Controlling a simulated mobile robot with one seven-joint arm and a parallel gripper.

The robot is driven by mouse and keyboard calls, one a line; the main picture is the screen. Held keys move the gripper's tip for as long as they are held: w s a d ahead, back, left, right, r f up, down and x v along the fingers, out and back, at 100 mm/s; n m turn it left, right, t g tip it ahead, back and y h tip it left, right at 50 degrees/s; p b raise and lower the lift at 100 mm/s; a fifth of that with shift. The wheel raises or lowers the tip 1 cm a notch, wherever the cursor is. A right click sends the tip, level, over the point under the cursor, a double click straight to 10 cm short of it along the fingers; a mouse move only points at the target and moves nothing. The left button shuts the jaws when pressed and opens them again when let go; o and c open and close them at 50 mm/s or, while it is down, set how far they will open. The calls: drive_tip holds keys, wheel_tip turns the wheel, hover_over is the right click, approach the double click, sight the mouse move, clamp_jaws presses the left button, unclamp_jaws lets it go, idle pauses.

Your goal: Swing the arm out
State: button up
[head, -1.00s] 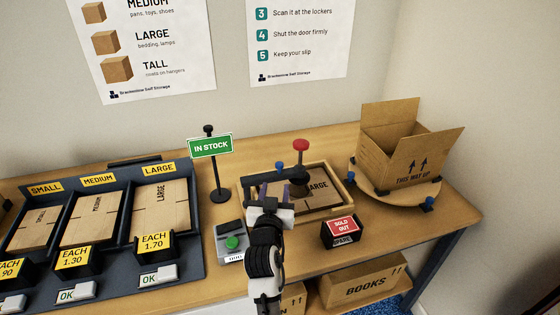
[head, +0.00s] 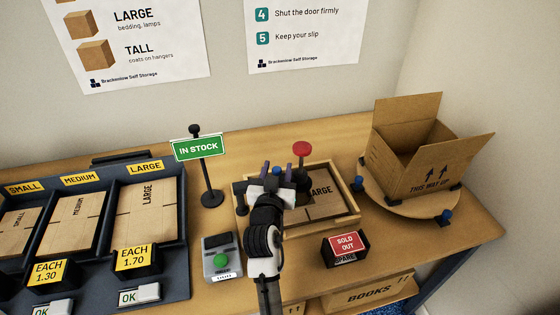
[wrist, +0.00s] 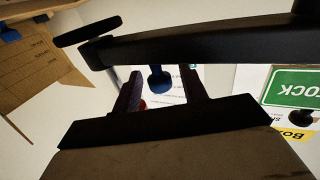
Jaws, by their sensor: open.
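The black swing arm (wrist: 200,42) crosses the top of the wrist view. In the head view it lies over the wooden tray (head: 330,224), mostly hidden by my gripper. A blue knob (wrist: 157,79) hangs from the arm; it also shows in the head view (head: 277,171). My gripper (head: 277,174) is open, with one finger on each side of the blue knob; I cannot tell whether they touch it. A red knob (head: 302,149) stands on a post by the arm. A flat LARGE carton (head: 325,205) lies in the tray.
An IN STOCK sign (head: 198,148) stands left of the tray, with a grey box with a green button (head: 221,261) before it. A SOLD OUT block (head: 345,245) stands in front. An open carton (head: 415,165) sits on a turntable at right. Dark carton bins (head: 180,255) fill the left.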

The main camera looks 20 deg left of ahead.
drive_tip(key=shift+w, duration=0.15)
drive_tip(key=shift+c, duration=0.2)
clamp_jaws()
drive_tip(key=shift+a, duration=0.1)
